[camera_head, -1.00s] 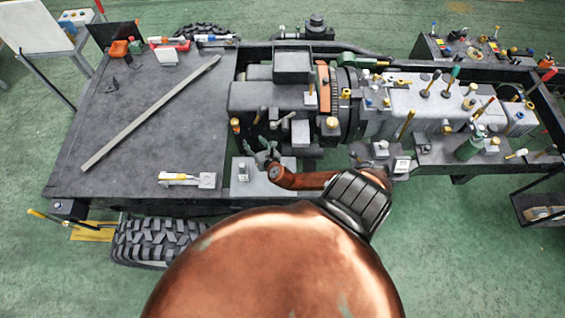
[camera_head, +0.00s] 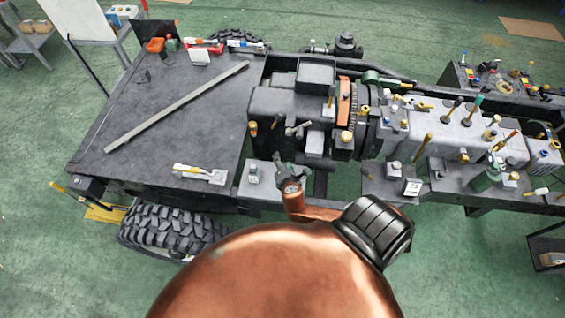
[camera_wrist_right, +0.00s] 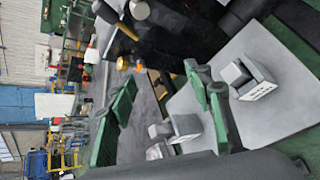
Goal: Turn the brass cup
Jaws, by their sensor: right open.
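I cannot tell for sure which part is the brass cup. Small brass-coloured caps show in the head view, one on the left of the grey machinery (camera_head: 253,128) and one at its middle (camera_head: 347,137). A brass-coloured cap also shows in the right wrist view (camera_wrist_right: 122,64), beyond the fingers. My right gripper (camera_head: 291,170) is over the near edge of the chassis, just below the machinery. In the wrist view its green-padded fingers (camera_wrist_right: 162,78) are apart with nothing held between them. A grey block (camera_wrist_right: 182,127) shows in the gap, farther off. My left gripper is not in view.
A small block on a grey plate (camera_head: 254,173) lies just left of my right gripper. A dark flat deck (camera_head: 190,125) with a long bar (camera_head: 175,107) fills the left. Upright handled tools (camera_head: 460,115) crowd the right. A tyre (camera_head: 172,229) is at the near left.

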